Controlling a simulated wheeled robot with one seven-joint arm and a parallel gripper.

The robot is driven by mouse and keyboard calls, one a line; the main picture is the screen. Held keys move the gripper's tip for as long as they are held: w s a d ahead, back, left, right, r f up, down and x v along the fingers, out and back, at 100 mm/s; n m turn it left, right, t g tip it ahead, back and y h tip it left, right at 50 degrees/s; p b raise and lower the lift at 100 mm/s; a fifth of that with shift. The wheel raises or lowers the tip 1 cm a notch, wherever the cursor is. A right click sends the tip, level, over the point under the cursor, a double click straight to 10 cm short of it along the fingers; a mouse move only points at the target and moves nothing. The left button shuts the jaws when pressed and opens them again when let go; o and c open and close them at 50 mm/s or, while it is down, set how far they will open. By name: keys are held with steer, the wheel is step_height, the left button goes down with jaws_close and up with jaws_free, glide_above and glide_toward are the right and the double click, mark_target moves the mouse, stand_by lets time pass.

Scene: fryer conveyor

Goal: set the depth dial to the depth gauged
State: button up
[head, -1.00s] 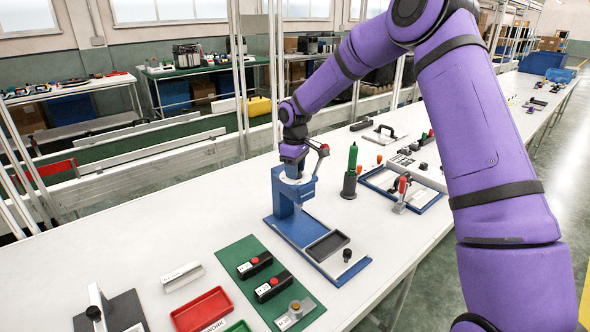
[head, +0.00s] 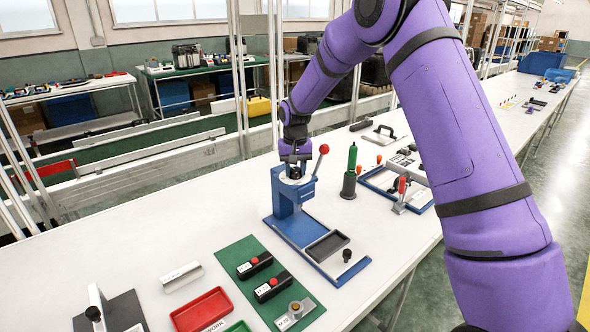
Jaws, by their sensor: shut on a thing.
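A blue press (head: 284,196) with a red-knobbed lever (head: 322,152) stands on a blue base plate on the white bench. A pale round plate with dark marks, apparently the depth dial (head: 291,181), shows on top of its head. My gripper (head: 295,165) points down onto the top of the press and is shut at the dial's centre. The fingertips and the gripped part are small and mostly hidden, and I cannot read the dial's setting.
A black pad (head: 327,244) and a small black knob (head: 346,255) are on the press base. A green mat (head: 250,252) in front holds two black blocks with red buttons and a metal piece. A green-topped cylinder (head: 350,172) stands close on the right. A red tray (head: 202,310) lies front left.

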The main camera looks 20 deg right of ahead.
mark_target(295, 169)
steer(key=m, duration=0.4)
steer(key=shift+m, duration=2.9)
steer(key=o, duration=0.9)
step_height(295, 169, up, 10)
steer(key=shift+f, duration=0.1)
steer(key=shift+r, duration=0.55)
